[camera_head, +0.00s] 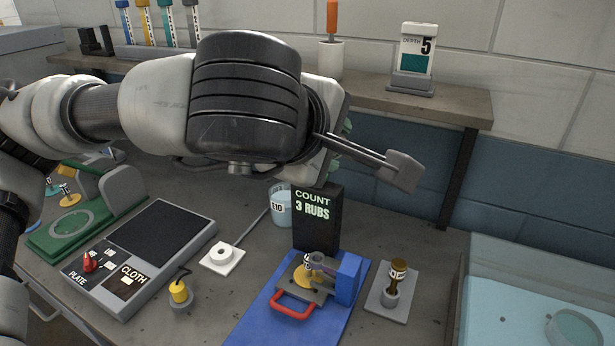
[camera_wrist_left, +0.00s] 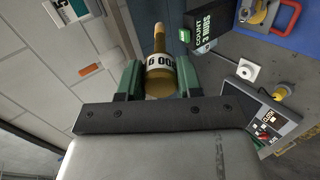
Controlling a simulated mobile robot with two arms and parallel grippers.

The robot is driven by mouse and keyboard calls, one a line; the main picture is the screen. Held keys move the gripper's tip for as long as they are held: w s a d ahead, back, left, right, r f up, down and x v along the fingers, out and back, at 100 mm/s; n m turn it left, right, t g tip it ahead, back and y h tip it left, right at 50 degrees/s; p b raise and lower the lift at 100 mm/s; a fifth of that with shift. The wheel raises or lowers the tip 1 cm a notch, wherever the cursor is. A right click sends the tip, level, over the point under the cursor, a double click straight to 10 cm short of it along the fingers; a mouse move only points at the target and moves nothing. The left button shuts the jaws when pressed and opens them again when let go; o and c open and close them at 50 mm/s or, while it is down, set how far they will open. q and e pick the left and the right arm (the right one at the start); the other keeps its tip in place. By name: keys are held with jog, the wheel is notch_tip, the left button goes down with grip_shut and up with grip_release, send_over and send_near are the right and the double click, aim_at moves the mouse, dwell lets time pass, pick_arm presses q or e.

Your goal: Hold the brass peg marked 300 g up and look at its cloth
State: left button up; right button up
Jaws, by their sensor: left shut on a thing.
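In the left wrist view, the brass peg (camera_wrist_left: 159,86) has a white band with dark, upside-down lettering that looks like 300 G. My left gripper (camera_wrist_left: 160,68) is shut on it, with a green finger on either side of the band. The peg's narrower, paler end points away from the wrist. I cannot make out its cloth clearly. In the head view my left arm reaches in above the bench; its wrist hides the peg and nearly all of the fingers. My right gripper is not in view.
Below stand a black counter reading COUNT 3 RUBS (camera_head: 314,222), a blue base (camera_head: 262,312) with a red handle, and a plate-and-cloth panel (camera_head: 205,232). Another brass peg (camera_head: 398,274) stands in a grey holder. A clear-walled tank (camera_head: 490,310) is at right. A shelf (camera_head: 455,103) runs behind.

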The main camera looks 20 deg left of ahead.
pick_arm(q)
jog(key=s+d+r+n+t+h, duration=0.2)
jog(key=s+d+r+n, duration=0.1)
jog(key=r, duration=0.4)
jog(key=s+d+r+n+t+h, duration=0.2)
jog(key=s+d+r+n+t, duration=0.1)
jog(key=s+r, duration=0.4)
jog(key=shift+s+d+n+t, duration=0.3)
jog(key=shift+s+n, duration=0.1)
jog(key=shift+n, duration=0.5)
jog(key=shift+a+f, duration=0.1)
